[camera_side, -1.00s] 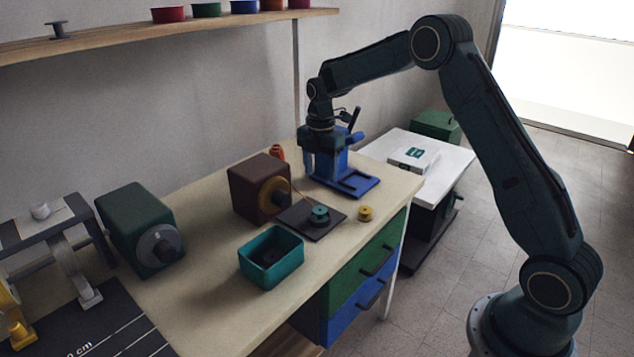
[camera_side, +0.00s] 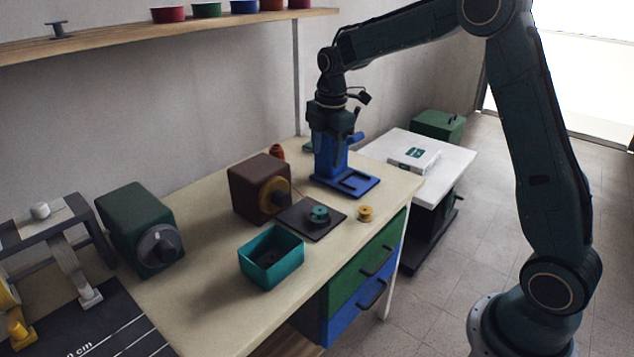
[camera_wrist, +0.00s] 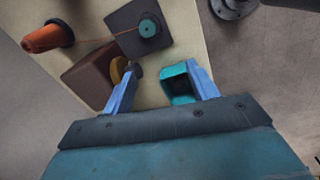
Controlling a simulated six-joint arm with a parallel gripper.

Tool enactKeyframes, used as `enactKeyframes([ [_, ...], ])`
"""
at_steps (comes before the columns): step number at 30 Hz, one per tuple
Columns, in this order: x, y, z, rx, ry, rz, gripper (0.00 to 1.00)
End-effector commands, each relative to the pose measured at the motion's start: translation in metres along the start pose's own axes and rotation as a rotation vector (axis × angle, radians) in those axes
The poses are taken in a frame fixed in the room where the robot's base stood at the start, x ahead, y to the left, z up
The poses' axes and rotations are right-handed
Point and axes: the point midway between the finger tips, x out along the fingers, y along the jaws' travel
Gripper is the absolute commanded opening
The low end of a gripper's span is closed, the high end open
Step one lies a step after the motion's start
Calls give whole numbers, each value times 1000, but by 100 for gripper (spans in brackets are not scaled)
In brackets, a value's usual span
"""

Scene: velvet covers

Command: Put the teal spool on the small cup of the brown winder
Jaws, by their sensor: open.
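The teal spool (camera_side: 319,213) sits upright on a dark square plate (camera_side: 335,227) in front of the brown winder (camera_side: 256,180), which has a yellow disc (camera_side: 273,196) on its face. In the wrist view the teal spool (camera_wrist: 149,28) is at the top centre, the winder (camera_wrist: 90,75) below left. I cannot make out the small cup clearly. My gripper (camera_wrist: 163,72) is open, with nothing between its blue fingers. In the side view it is above the bench, overlapping the blue stand, apart from the spool; its fingertips are hard to tell from the stand there.
A teal open box (camera_side: 271,256) stands on the bench nearer the camera. A yellow spool (camera_side: 365,213) is right of the plate. A blue stand (camera_side: 345,181) is behind. An orange cone (camera_wrist: 45,38) is by the winder. A green machine (camera_side: 140,225) is at left.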

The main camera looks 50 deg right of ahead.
Motion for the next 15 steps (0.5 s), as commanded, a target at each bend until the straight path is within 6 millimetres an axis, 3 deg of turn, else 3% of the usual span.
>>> enactKeyframes([
  [6, -49, -40, -13, 198, 11, 62, 58],
  [15, -96, -102, -25, 474, 50, 138, 58],
])
